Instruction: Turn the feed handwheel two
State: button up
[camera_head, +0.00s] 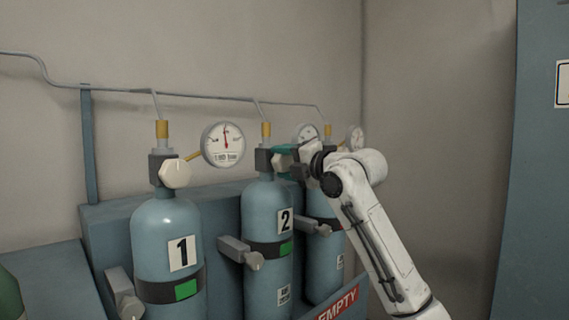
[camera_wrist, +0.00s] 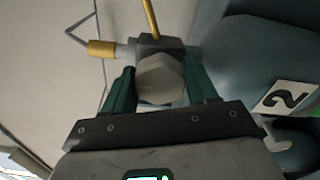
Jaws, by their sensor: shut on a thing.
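The feed handwheel two is a pale, faceted knob (camera_wrist: 160,82) on the dark valve block (camera_wrist: 158,45) of the cylinder marked 2. In the wrist view, my gripper (camera_wrist: 161,66) has one teal finger on each side of the knob and is shut on it. In the head view, my gripper (camera_head: 281,155) reaches in from the right to the valve at the top of cylinder 2 (camera_head: 264,205) and hides most of the knob. The cylinder also shows in the wrist view (camera_wrist: 270,60), with its number label.
Cylinder 1 (camera_head: 165,225) stands to the left, with its own pale knob (camera_head: 175,173) and gauge (camera_head: 223,145). A third cylinder (camera_head: 323,250) stands to the right, partly behind my arm. A pipe (camera_head: 200,95) runs along the wall above. A red EMPTY sign (camera_head: 338,303) is low down.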

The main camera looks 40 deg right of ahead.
jog(key=shift+d, duration=0.35)
jog(key=o, duration=0.9)
jog(key=shift+d, duration=0.15)
jog(key=shift+c, duration=0.2)
jog(key=shift+o, duration=0.7)
jog(key=shift+a, duration=0.2)
jog(key=s, duration=1)
jog(key=shift+s+d, duration=0.2)
jog(key=shift+s, duration=0.2)
